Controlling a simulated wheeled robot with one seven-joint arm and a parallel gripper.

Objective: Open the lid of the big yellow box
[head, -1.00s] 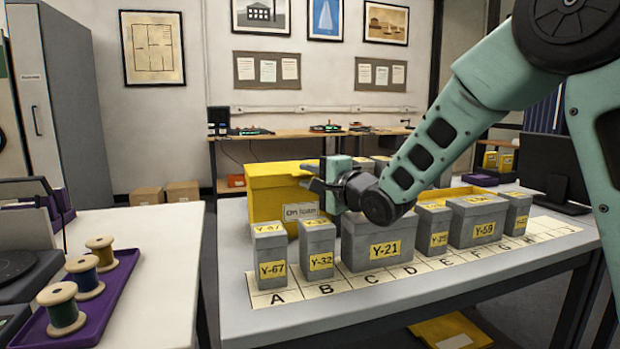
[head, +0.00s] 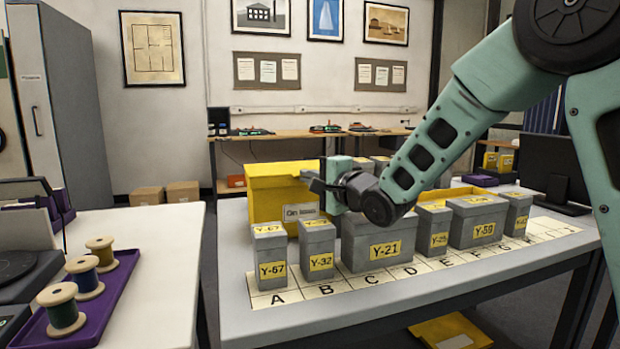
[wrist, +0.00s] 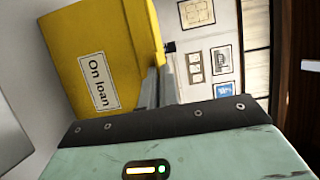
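The big yellow box (head: 267,205) stands on the grey table at the back left, upright, with its lid (head: 280,169) down on it. In the wrist view the box (wrist: 112,50) appears turned on its side, with a white label reading "On loan" (wrist: 98,81). My gripper (head: 314,184) is at the box's front right, close to the lid's edge. In the wrist view its dark fingers (wrist: 168,82) reach up beside the lid's rim. Whether they touch it, and how far apart they are, I cannot tell.
A row of grey boxes, such as Y-67 (head: 271,271), Y-32 (head: 320,264) and Y-21 (head: 384,249), stands in front on a lettered strip (head: 330,288). An open yellow container (head: 484,193) lies behind them at right. A white table with thread spools (head: 84,277) is at left.

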